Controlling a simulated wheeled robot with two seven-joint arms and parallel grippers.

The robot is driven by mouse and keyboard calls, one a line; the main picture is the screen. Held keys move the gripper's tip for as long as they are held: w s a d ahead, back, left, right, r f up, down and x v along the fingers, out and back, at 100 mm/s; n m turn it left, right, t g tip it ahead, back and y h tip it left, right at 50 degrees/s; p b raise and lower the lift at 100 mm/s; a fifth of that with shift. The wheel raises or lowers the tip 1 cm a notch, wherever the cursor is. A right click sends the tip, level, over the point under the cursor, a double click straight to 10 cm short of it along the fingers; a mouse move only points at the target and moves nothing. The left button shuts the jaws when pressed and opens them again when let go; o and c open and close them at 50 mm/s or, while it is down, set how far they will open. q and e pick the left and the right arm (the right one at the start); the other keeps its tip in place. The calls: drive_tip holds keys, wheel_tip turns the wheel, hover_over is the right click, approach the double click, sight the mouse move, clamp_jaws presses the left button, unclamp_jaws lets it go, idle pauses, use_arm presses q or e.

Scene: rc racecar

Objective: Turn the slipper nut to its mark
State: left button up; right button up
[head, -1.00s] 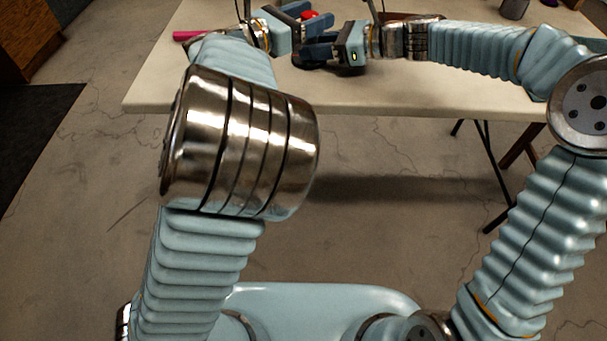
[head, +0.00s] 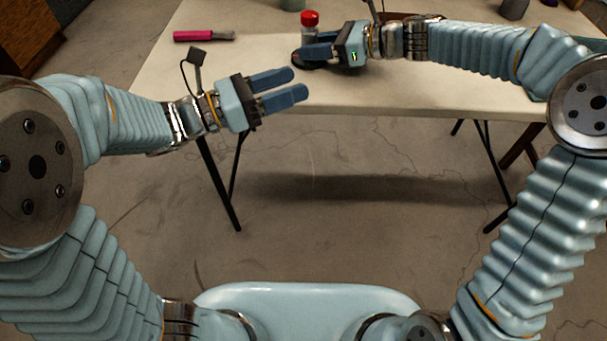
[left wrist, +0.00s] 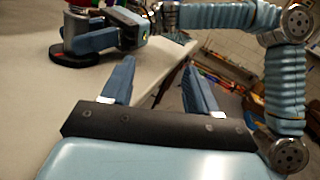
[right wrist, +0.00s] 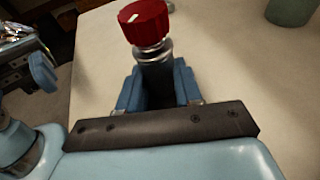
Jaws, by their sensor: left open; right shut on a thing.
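The slipper nut is a red knurled knob (right wrist: 144,22) with a white mark line on its top, on a metal post (right wrist: 154,50); it also shows red in the head view (head: 310,18). My right gripper (head: 318,47) is shut on the slipper post below the red nut; in the right wrist view its fingers (right wrist: 158,88) flank the post. A dark round base (left wrist: 80,54) sits under it.
A pink-handled tool (head: 195,36) lies at the table's left. A green cup (right wrist: 290,12) stands behind the nut, and a grey cup (head: 514,8) is at the back right. The pale tabletop (head: 180,80) is mostly clear at left.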

sight(302, 19)
use_arm(q)
drive_tip(key=s+d+f+n+g+y, duration=0.1)
drive_tip(key=s+f+g+y, duration=0.1)
drive_tip(key=f, duration=0.4)
drive_tip(key=s+d+f+g+y, duration=0.1)
drive_tip(key=s+d+f+g, duration=0.1)
drive_tip(key=s+f+g, duration=0.2)
drive_tip(key=s+f, duration=0.3)
drive_tip(key=shift+d+n+y, duration=0.25)
drive_tip(key=shift+n+y, duration=0.15)
drive_tip(key=w+r+m+g+h, duration=0.1)
drive_tip(key=w+r+m+h, duration=0.3)
drive_tip(key=r, duration=0.5)
drive_tip(key=w+a+r+t, duration=0.2)
drive_tip(key=w+a+t, duration=0.1)
drive_tip(key=w, duration=0.2)
drive_tip(key=w+a+r+n+t+y, duration=0.1)
drive_tip(key=w+a+r+t, duration=0.2)
drive_tip(key=w, duration=0.1)
drive_tip(key=w+a+r+t+y, duration=0.1)
drive_tip(key=w+a+r+t, duration=0.1)
drive_tip(key=w, duration=0.3)
drive_tip(key=shift+w+a+r+n+t, duration=0.3)
drive_tip(key=shift+a+r+n+t, duration=0.15)
drive_tip(key=shift+a, duration=0.2)
drive_tip(key=shift+y, duration=0.3)
drive_tip(key=x, duration=1)
drive_tip(key=shift+w+d, duration=0.45)
drive_tip(key=shift+d, duration=0.15)
